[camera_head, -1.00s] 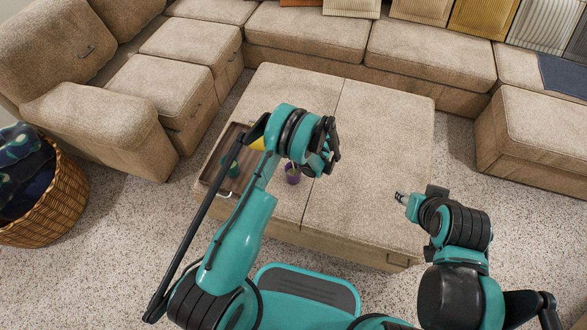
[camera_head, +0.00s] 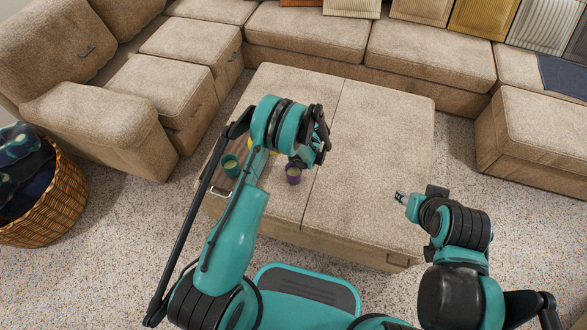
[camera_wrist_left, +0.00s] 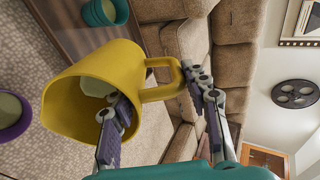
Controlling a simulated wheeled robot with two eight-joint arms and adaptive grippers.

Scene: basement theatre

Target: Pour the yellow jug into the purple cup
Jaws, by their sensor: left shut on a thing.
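The yellow jug (camera_wrist_left: 75,110) is in my left gripper (camera_wrist_left: 160,97), with the fingers around its handle side. It is tilted in the left wrist view, and pale contents show inside it. In the head view my left arm hides most of the jug; only a bit of yellow (camera_head: 250,146) shows. The purple cup (camera_head: 293,176) stands upright on the ottoman, just below my left wrist in the picture. It also shows at the left edge of the left wrist view (camera_wrist_left: 12,128), apart from the jug. My right gripper (camera_head: 401,197) is off to the right, its fingers too small to read.
The ottoman's right half is clear. A sectional sofa (camera_head: 305,35) surrounds it, and a wicker basket (camera_head: 60,205) stands at the left.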

